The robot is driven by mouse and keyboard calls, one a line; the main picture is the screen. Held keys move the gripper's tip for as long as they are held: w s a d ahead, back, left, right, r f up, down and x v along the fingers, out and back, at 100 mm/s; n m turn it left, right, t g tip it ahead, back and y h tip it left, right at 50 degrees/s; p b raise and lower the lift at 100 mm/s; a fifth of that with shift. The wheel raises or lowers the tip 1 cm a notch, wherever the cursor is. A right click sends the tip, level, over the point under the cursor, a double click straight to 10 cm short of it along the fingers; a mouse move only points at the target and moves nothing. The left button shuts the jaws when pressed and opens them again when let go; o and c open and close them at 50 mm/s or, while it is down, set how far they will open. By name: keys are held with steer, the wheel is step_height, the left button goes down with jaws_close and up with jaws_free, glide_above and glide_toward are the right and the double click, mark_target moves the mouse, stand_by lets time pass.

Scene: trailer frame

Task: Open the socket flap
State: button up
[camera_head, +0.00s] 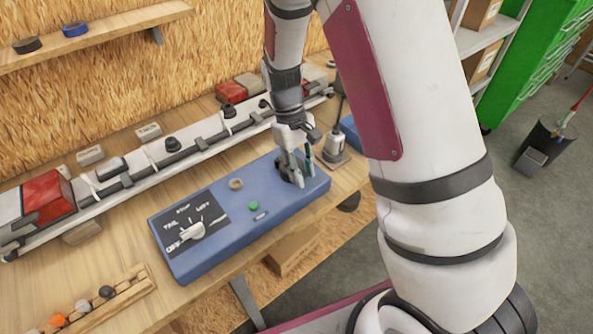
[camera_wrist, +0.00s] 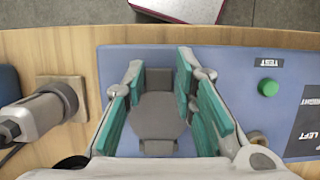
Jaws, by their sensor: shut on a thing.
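The blue control box (camera_head: 225,255) lies on the wooden workbench. Its socket flap, a dark grey round-edged piece (camera_wrist: 158,115), is at the box's right end in the head view. My gripper (camera_head: 291,168) points down over that end. In the wrist view, the green-padded fingers (camera_wrist: 160,75) stand on both sides of the flap and are shut on it. In the head view the fingers mostly hide the flap, and I cannot tell its exact tilt.
A grey plug-like fitting (camera_head: 334,148) stands close beside the box. The box also has a green button (camera_head: 254,206), a ring (camera_head: 236,184) and a white knob (camera_head: 191,231). A long light bar (camera_head: 150,160) with red lamps lies behind.

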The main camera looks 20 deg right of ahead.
steer(key=shift+w+d+r, duration=0.1)
steer(key=shift+w+r, duration=0.05)
steer(key=shift+w, duration=0.05)
steer(key=shift+p+v, duration=0.35)
steer(key=shift+v, duration=0.95)
steer(key=shift+c, duration=0.2)
steer(key=shift+s, duration=0.1)
steer(key=shift+r, duration=0.1)
steer(key=shift+w+v, duration=0.25)
steer(key=shift+v, duration=1.05)
steer(key=shift+w, duration=0.1)
